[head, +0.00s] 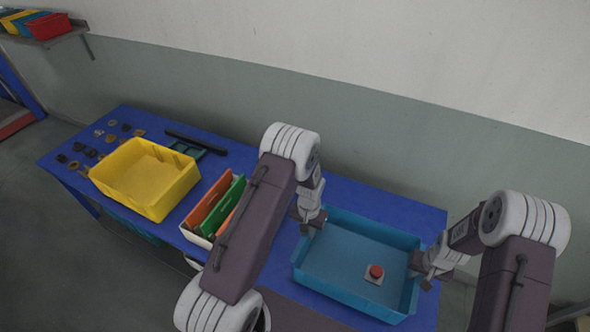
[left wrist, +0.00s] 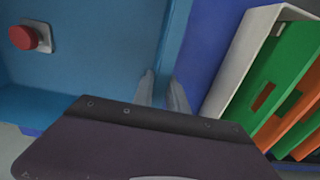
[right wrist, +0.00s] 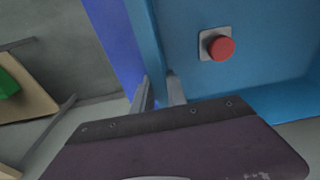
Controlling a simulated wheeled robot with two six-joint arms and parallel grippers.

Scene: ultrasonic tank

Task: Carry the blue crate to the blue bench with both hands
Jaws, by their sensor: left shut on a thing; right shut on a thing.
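The blue crate (head: 340,250) is at the right end of the blue bench (head: 385,203) in the head view, over or on the bench top; I cannot tell whether its base touches. A red button on a pale square base (head: 374,273) is inside it. My left gripper (head: 308,222) is shut on the crate's left wall, which also shows in the left wrist view (left wrist: 178,35). My right gripper (head: 420,273) is shut on the crate's right wall, seen in the right wrist view (right wrist: 148,40). The crate looks about level.
A white holder with green and orange panels (head: 215,205) stands just left of the crate. Further left are a yellow crate (head: 150,207), a dark bar (head: 195,143) and several small parts (head: 90,150). A wall runs behind the bench. A shelf with coloured bins (head: 45,27) hangs at the upper left.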

